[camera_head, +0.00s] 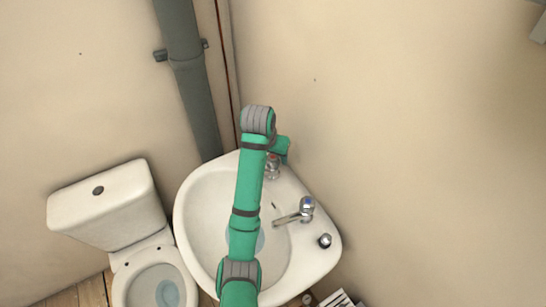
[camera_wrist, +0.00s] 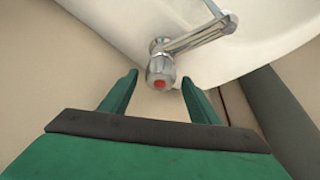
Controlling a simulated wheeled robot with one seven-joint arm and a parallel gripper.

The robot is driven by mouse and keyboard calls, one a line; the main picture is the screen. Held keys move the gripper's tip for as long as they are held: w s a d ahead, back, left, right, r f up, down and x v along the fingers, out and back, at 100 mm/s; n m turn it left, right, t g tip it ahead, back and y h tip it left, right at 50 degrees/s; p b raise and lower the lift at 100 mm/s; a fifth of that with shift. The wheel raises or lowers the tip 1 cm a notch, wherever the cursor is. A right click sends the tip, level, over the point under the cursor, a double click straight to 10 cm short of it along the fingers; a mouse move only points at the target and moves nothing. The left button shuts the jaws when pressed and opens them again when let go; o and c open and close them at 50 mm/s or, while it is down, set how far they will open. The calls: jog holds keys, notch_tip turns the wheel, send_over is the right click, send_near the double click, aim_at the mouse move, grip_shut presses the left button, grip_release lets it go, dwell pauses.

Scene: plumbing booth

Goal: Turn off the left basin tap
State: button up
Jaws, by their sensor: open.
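The left basin tap (camera_head: 272,168) stands at the back edge of the white basin (camera_head: 196,194), partly hidden by my arm in the head view. In the wrist view this chrome tap (camera_wrist: 160,68) has a round knob with a red mark, and its spout runs up and right over the basin (camera_wrist: 262,30). My gripper (camera_wrist: 160,77) is open, with one finger to each side of the knob in the picture. I see no clear contact. The fingertips are hidden in the head view. I cannot tell whether water runs from the spout.
A second tap (camera_head: 306,206) with a blue mark stands to the right on the basin, with a small dark-topped round fitting (camera_head: 325,241) beyond it. A toilet (camera_head: 115,210) is left of the basin. A grey pipe (camera_head: 190,90) runs up the wall behind.

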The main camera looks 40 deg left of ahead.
jog(key=shift+w+f, duration=0.25)
jog(key=shift+f, duration=0.3)
jog(key=c, duration=1.1)
jog(key=shift+o, duration=0.2)
